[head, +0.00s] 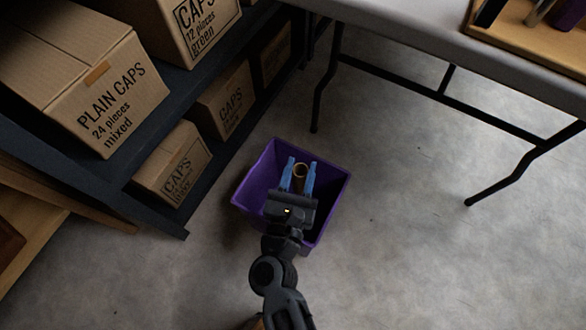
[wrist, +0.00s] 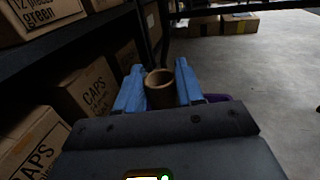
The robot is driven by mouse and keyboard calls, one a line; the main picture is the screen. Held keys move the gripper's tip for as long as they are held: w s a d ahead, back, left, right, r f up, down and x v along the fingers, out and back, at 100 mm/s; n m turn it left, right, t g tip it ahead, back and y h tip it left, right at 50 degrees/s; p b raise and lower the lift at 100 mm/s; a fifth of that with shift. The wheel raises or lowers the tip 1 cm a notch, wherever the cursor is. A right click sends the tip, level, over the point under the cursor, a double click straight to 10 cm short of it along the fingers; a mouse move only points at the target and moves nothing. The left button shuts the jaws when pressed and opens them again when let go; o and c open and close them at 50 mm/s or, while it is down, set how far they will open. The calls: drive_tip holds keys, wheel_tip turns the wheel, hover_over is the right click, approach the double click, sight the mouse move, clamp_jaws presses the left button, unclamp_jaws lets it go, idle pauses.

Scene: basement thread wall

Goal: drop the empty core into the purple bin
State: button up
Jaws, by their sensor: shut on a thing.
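The empty core (head: 300,171) is a short brown cardboard tube with an open top. My gripper (head: 299,176) is shut on it, with one blue finger on each side. In the head view the core and fingers appear over the inside of the purple bin (head: 257,170); the height above its floor is hard to tell. In the wrist view the core (wrist: 160,88) stands roughly upright between the blue fingers (wrist: 160,90). Only a small part of the purple bin (wrist: 216,98) shows there, behind my gripper, which hides the rest.
A dark shelf (head: 150,180) with cardboard cap boxes (head: 115,95) stands left of the bin. A grey table (head: 400,25) with thin black legs is at the upper right, carrying a wooden tray (head: 530,40). The floor (head: 420,260) to the right is clear.

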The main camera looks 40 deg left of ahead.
drive_tip(key=o, duration=1.1)
drive_tip(key=p+v, duration=0.1)
drive_tip(key=v, duration=0.6)
drive_tip(key=shift+s+d+p, duration=0.2)
drive_tip(key=shift+s+p, duration=0.15)
drive_tip(key=shift+d+r, duration=0.1)
